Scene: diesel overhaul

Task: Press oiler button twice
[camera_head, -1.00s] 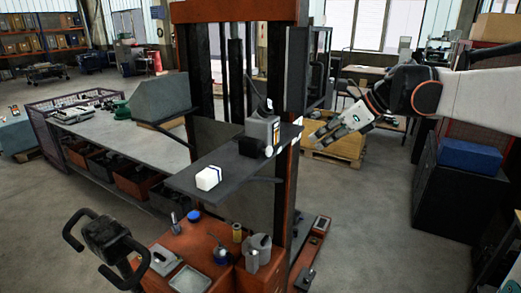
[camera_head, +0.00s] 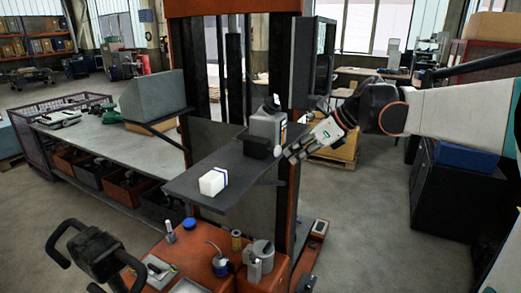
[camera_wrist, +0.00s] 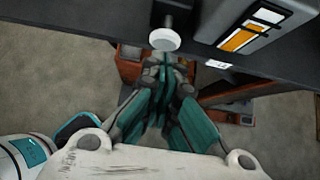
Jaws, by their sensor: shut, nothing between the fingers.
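A grey box-shaped device (camera_head: 265,128) with a black part at its front stands on the dark shelf (camera_head: 190,190) of the orange lift frame. I take it to be the oiler. Its side with an orange and white label (camera_wrist: 243,36) shows at the top of the wrist view. A round white button (camera_wrist: 164,39) on a grey stem sticks out by the shelf edge. My gripper (camera_head: 291,155) is at the right of the device. In the wrist view its shut, empty fingertips (camera_wrist: 165,64) lie just below the button; I cannot tell whether they touch it.
The orange lift frame (camera_head: 293,190) rises close by my gripper. Below, an orange cart top (camera_head: 200,262) holds cans and small tools.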

